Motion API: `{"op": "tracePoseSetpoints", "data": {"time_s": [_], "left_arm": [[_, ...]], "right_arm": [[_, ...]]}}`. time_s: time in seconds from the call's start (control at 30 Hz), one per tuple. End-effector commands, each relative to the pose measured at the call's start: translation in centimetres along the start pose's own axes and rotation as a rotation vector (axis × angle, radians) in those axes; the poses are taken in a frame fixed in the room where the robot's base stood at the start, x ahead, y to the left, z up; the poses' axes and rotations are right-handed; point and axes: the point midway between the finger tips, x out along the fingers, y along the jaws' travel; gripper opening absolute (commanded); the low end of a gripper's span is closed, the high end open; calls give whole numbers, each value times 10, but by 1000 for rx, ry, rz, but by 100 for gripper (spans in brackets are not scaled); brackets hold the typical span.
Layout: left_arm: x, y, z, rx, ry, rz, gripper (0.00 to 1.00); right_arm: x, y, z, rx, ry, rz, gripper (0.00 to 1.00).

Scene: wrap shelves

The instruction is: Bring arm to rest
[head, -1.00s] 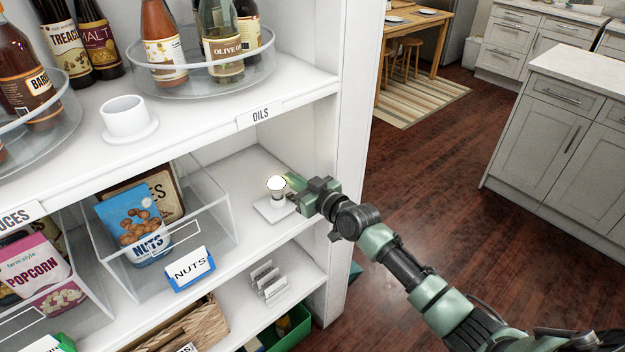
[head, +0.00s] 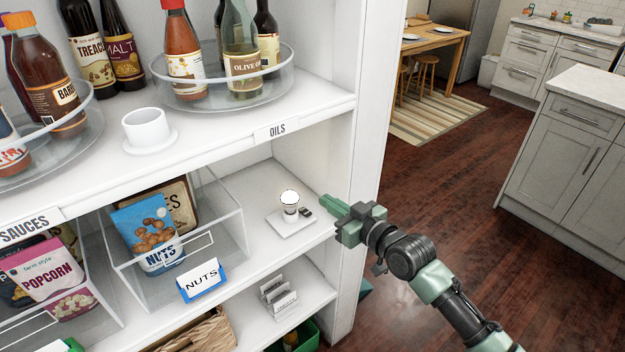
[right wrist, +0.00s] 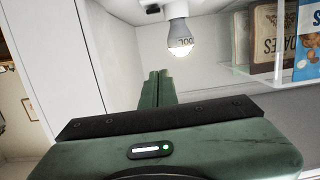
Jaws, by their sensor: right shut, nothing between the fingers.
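My right gripper (head: 328,204) is at the right end of the middle shelf, in front of the shelf's right side. Its fingers are shut with nothing between them, and they also show together in the right wrist view (right wrist: 157,88). A light bulb (head: 289,200) stands upright on a small white base (head: 291,224) on that shelf. The bulb is left of my fingertips, with a gap between. The bulb also shows in the right wrist view (right wrist: 179,40), apart from the fingers. My left gripper is not in view.
A clear bin (head: 225,238) with nut packets stands left of the bulb. A white cup (head: 145,126) and bottle turntables are on the upper shelf. The shelf's right side panel (head: 368,130) is close to my right gripper. Open floor (head: 440,190) lies to the right.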

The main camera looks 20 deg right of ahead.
Motion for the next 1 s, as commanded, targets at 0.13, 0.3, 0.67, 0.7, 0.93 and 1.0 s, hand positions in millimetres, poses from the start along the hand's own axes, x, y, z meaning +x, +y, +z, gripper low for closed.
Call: {"op": "tracePoseSetpoints", "data": {"time_s": [0.13,0.3,0.67,0.7,0.93,1.0], "left_arm": [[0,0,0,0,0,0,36],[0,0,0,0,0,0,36],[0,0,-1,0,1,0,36],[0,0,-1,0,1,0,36],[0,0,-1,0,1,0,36],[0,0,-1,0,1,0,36]], "right_arm": [[-1,-4,4,1,-11,-4,0],[-23,-43,51,1,-163,-37,0],[-164,-122,172,21,-741,15,0],[-177,-125,177,26,-782,28,0],[-243,-135,196,64,-982,104,0],[-261,-137,200,76,-1035,128,0]]}}
